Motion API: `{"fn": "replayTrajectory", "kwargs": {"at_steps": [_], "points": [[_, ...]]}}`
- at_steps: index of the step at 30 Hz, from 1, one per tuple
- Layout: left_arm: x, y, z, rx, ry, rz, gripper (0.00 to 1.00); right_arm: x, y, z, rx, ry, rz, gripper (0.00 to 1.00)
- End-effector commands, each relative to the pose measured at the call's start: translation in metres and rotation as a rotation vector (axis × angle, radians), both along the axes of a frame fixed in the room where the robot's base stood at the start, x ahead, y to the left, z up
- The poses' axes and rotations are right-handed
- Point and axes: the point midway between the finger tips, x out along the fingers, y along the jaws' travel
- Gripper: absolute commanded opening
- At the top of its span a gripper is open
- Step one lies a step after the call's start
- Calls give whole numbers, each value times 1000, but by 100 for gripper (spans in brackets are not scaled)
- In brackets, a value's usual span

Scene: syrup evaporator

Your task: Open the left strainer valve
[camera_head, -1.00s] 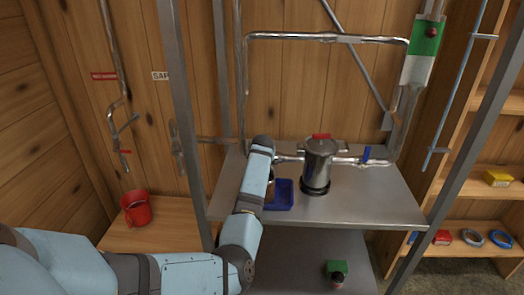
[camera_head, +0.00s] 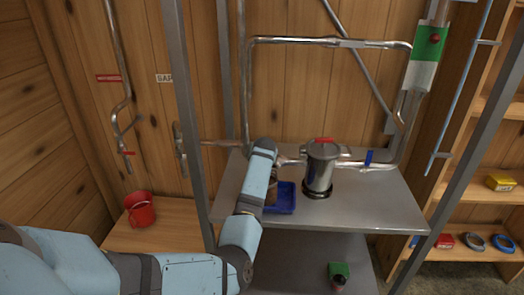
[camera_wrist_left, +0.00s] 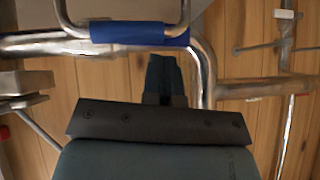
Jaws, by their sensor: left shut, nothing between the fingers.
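A steel strainer pot (camera_head: 321,168) with a red-topped lid stands on the metal shelf, with pipe on both sides. A blue valve handle (camera_head: 369,157) shows on the pipe right of the pot. The left valve is hidden behind my left arm in the head view. In the left wrist view, a blue handle (camera_wrist_left: 140,33) lies across a steel pipe, just beyond my left fingertips. My left gripper (camera_wrist_left: 165,62) is shut and empty; its dark fingers appear close below the handle, but I cannot tell whether they touch. My right gripper is not in view.
A blue tray (camera_head: 283,200) sits on the metal shelf (camera_head: 370,205) beside my left forearm. A frame post (camera_head: 187,110) stands left of the arm. A red mug (camera_head: 140,210) stands on the wooden bench. The right part of the shelf is clear.

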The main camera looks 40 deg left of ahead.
Motion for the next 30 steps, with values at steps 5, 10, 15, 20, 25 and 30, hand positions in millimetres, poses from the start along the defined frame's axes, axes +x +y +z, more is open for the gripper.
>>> {"fn": "replayTrajectory", "kwargs": {"at_steps": [5,10,15,20,25,30], "points": [[3,7,38,2,-1,-1,0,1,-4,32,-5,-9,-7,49],[-15,-7,50,0,-4,0,0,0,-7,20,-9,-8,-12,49],[-34,-21,74,1,-3,-1,0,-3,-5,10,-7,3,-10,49],[-48,-31,92,0,-2,0,0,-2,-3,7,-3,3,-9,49],[-54,-35,100,0,0,-1,0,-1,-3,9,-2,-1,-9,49],[-55,-35,101,0,0,-1,0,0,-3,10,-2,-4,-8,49]]}}
